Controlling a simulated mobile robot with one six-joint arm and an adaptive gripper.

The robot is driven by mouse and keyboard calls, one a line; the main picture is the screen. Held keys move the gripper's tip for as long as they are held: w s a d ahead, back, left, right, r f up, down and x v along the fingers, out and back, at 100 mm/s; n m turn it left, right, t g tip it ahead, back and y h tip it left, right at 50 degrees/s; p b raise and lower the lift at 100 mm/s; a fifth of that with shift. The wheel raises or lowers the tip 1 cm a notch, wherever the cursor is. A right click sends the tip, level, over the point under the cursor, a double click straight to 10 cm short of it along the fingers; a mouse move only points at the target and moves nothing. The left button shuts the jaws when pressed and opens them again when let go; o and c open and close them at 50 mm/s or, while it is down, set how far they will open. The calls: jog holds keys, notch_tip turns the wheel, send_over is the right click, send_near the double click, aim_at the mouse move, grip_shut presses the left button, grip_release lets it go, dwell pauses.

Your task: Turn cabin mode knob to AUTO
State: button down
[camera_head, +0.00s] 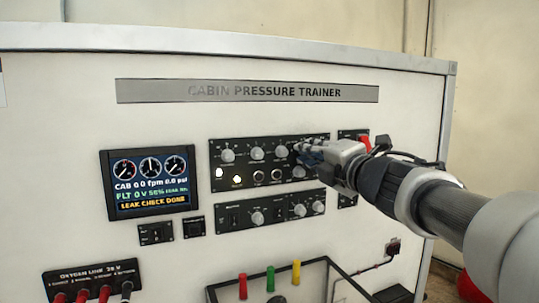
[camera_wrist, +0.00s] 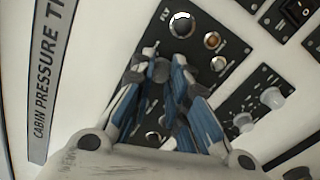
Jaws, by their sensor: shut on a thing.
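The upper control panel (camera_head: 270,180) is dark, with a row of small grey knobs, including a left knob (camera_head: 228,156), a middle knob (camera_head: 257,153) and one further right (camera_head: 281,152). My gripper (camera_head: 299,152) reaches in from the right, its fingertips at the right part of this row. It is shut on a knob there, which the fingers mostly hide. In the wrist view, the blue-and-grey fingers of my gripper (camera_wrist: 166,56) point at the panel (camera_wrist: 205,85). The knob labels are too small to read, so I cannot tell the held knob's setting.
A screen (camera_head: 151,182) on the left reads "LEAK CHECK DONE". A lower panel (camera_head: 270,210) with more knobs sits just below my gripper. A red part (camera_head: 365,142) shows behind my gripper. A tray (camera_head: 320,268) with coloured handles juts out below.

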jog(key=c, duration=1.5)
grip_release()
